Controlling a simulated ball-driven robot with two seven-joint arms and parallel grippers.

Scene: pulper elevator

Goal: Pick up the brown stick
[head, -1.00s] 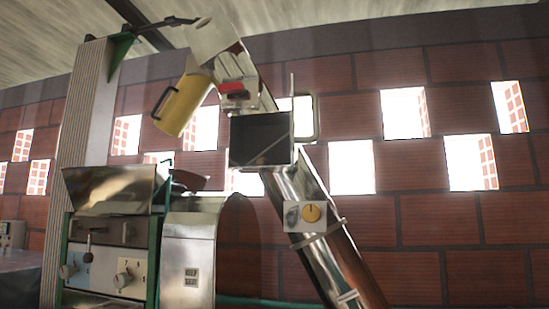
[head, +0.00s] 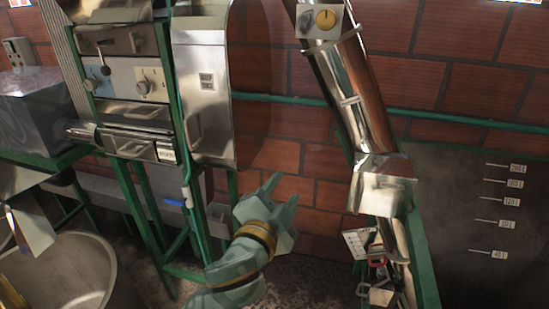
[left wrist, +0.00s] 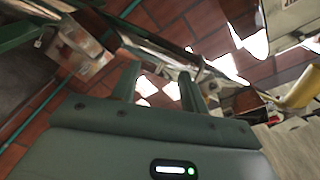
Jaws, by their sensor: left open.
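I cannot make out a brown stick for certain in either view. My left gripper (head: 283,195) is raised in front of the brick wall, low in the middle of the head view, with its two fingers pointing up. In the left wrist view its fingers (left wrist: 158,75) are spread, with nothing between them. It is left of the lower end of the shiny steel tube (head: 338,85) and apart from it in the picture. My right gripper is not in view.
The steel machine (head: 203,90) on a green frame stands at the left. A large metal drum (head: 95,270) is at lower left. A dark tank (head: 470,215) with level marks is at the right. Several tags and locks (head: 375,262) hang below the tube. A green pipe (head: 450,119) crosses the wall.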

